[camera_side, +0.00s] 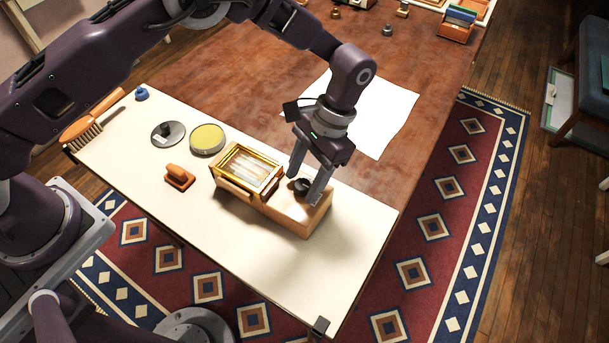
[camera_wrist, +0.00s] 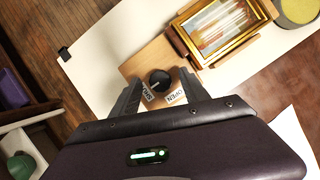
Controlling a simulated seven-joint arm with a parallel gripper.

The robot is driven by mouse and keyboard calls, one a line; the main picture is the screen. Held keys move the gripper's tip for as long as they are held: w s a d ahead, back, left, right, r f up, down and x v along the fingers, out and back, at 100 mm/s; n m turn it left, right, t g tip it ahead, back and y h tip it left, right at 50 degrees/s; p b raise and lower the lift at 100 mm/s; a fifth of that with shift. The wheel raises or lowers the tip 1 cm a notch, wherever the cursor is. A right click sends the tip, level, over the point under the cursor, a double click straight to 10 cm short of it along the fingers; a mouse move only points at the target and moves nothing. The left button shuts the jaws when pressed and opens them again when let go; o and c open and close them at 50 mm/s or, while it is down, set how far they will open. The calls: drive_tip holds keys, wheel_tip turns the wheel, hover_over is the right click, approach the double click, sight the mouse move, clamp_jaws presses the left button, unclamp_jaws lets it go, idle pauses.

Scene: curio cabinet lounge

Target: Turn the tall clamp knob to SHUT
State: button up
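The black clamp knob (camera_side: 301,185) stands on the bare end of a pale wooden block (camera_side: 290,212). In the wrist view the knob (camera_wrist: 159,79) has two white labels beside it, SHUT (camera_wrist: 147,93) on the left and OPEN (camera_wrist: 175,96) on the right. A small light mark shows on the knob, but I cannot tell for sure which label it points to. My gripper (camera_side: 302,191) is open and points down over the knob, one finger on each side. In the wrist view a gap shows between the knob and each finger.
A gold-framed glass case (camera_side: 250,169) holding pale tubes sits on the other end of the block. A wooden-handled stamp-like tool (camera_side: 179,177), a yellow round dish (camera_side: 207,139), a dark disc (camera_side: 168,134) and a brush (camera_side: 92,117) lie left on the white board (camera_side: 318,268). The board's front right is clear.

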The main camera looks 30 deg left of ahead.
drive_tip(key=v, duration=0.7)
idle(0.3)
drive_tip(key=s+a+r+n+t+h, duration=0.15)
drive_tip(key=a+r, duration=0.35)
drive_tip(key=r, duration=0.5)
drive_tip(key=s+a+r+t, duration=0.2)
drive_tip(key=a+r, duration=0.3)
drive_tip(key=r, duration=0.5)
drive_tip(key=s+a+r+n+t, duration=0.2)
drive_tip(key=s+a+r+t, duration=0.1)
drive_tip(key=s+a+r, duration=0.4)
drive_tip(key=s+a+f+t, duration=0.1)
drive_tip(key=s+f, duration=0.1)
drive_tip(key=s, duration=0.4)
drive_tip(key=s+a+f+n+t, duration=0.1)
drive_tip(key=s+a+f+t, duration=0.1)
drive_tip(key=s, duration=0.4)
drive_tip(key=shift+a+f, duration=0.25)
drive_tip(key=shift+f, duration=0.1)
